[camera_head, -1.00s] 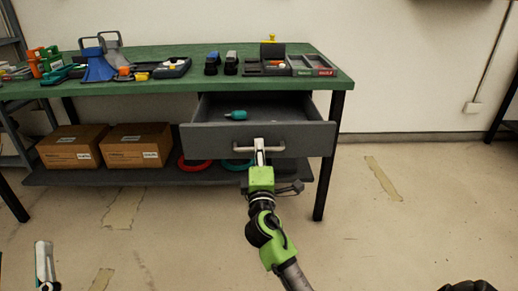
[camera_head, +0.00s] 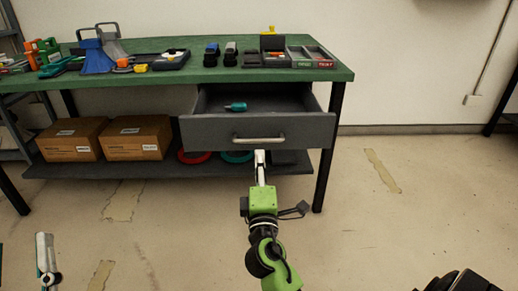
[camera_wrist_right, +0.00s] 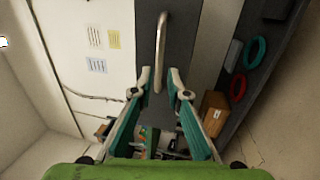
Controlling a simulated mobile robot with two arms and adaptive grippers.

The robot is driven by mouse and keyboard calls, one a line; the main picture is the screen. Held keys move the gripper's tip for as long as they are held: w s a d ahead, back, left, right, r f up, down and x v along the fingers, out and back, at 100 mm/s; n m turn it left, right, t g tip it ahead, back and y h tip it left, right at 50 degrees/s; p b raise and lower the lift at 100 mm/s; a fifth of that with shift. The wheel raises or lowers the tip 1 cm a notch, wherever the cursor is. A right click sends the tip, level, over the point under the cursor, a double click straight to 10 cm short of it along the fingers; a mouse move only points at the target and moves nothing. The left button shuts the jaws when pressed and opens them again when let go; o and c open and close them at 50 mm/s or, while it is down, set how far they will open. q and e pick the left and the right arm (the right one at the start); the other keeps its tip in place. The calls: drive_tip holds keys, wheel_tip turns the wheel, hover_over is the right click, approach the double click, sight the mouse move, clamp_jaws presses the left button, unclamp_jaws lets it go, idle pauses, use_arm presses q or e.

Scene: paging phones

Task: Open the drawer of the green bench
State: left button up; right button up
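The green bench (camera_head: 200,84) has its grey drawer (camera_head: 205,133) standing pulled out, with the inside showing. A teal item (camera_head: 237,106) lies in it. The drawer's pale bar handle (camera_head: 259,140) is on the front panel. My right gripper (camera_head: 260,155) is just below and in front of the handle in the head view. In the right wrist view, its two fingers (camera_wrist_right: 159,82) are spread, with the handle (camera_wrist_right: 162,45) ahead of and partly between the tips, not clamped. My left gripper (camera_head: 43,262) shows only in part at the lower left; its opening is unclear.
Cardboard boxes (camera_head: 139,138) and red (camera_head: 194,157) and teal rings sit on the lower shelf (camera_head: 110,173). Phones and trays stand on the bench top. A bench leg (camera_head: 330,150) is right of the drawer. The floor in front is clear.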

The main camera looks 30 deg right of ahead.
drive_tip(key=shift+v, duration=1.85)
